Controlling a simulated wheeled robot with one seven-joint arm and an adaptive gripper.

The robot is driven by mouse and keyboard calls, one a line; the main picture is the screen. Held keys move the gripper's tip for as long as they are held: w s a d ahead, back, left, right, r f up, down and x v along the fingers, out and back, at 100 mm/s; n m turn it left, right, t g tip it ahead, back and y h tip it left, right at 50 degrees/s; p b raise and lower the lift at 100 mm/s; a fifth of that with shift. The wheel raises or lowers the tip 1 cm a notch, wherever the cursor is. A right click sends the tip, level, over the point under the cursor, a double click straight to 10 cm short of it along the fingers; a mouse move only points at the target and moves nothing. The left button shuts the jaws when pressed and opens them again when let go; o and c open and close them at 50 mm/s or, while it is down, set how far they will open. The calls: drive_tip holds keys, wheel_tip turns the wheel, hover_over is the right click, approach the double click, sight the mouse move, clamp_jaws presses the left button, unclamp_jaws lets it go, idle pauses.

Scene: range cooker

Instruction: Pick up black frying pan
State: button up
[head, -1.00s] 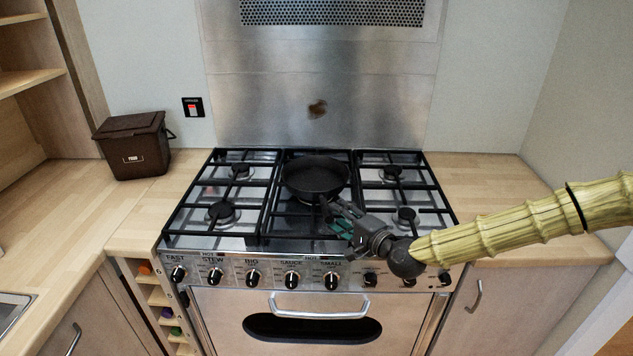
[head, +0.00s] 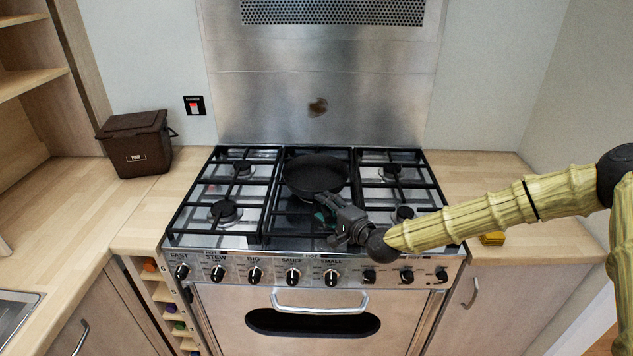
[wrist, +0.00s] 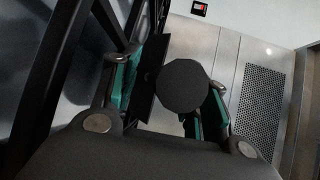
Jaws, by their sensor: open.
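The black frying pan (head: 316,174) sits upright on the back middle of the hob, over the black grates. Its near side faces my gripper (head: 324,211), which is low over the front middle of the hob, just in front of the pan. The handle is mostly hidden by my gripper in the head view. In the wrist view my gripper (wrist: 165,98) is open, with green pads on both fingers. A dark round shape, apparently the end of the pan's handle (wrist: 183,86), shows between the fingers. I cannot tell whether they touch it.
Black grates (head: 268,195) surround the pan, and control knobs (head: 293,277) line the cooker's front. The steel splashback (head: 318,70) stands behind. A brown bin (head: 137,143) is on the left counter. A small yellow item (head: 492,239) lies on the right counter's front edge.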

clamp_jaws()
drive_tip(key=shift+w+r, duration=0.1)
drive_tip(key=shift+r, duration=0.15)
